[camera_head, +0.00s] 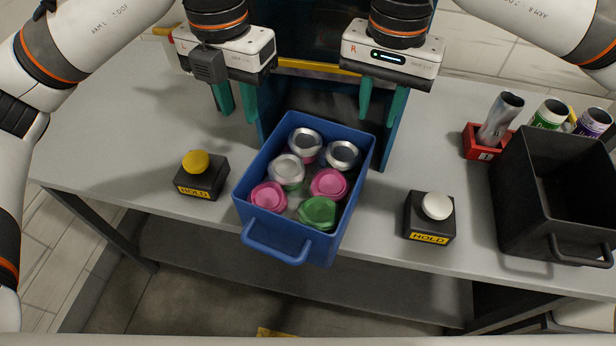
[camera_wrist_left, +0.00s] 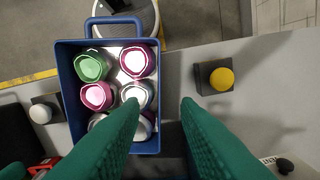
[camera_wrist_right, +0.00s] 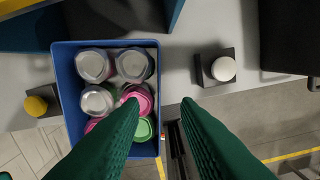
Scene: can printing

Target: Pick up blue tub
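The blue tub (camera_head: 283,226) sits at the middle of the table's front edge, its handle facing front. It holds several cans with silver, pink and green tops. It also shows in the left wrist view (camera_wrist_left: 70,92) and the right wrist view (camera_wrist_right: 66,75). My left gripper (camera_head: 237,112) is open and empty, above and behind the tub's left side. My right gripper (camera_head: 382,116) is open and empty, above and behind its right side. In the wrist views the fingers of my left gripper (camera_wrist_left: 163,105) and right gripper (camera_wrist_right: 161,104) stand apart.
A yellow-button box (camera_head: 203,177) stands left of the tub, a white-button box (camera_head: 430,219) right of it. A black tub (camera_head: 545,215) is at the right. A red holder (camera_head: 474,143) with a can and other cans are behind it. The table's left (camera_head: 110,140) is clear.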

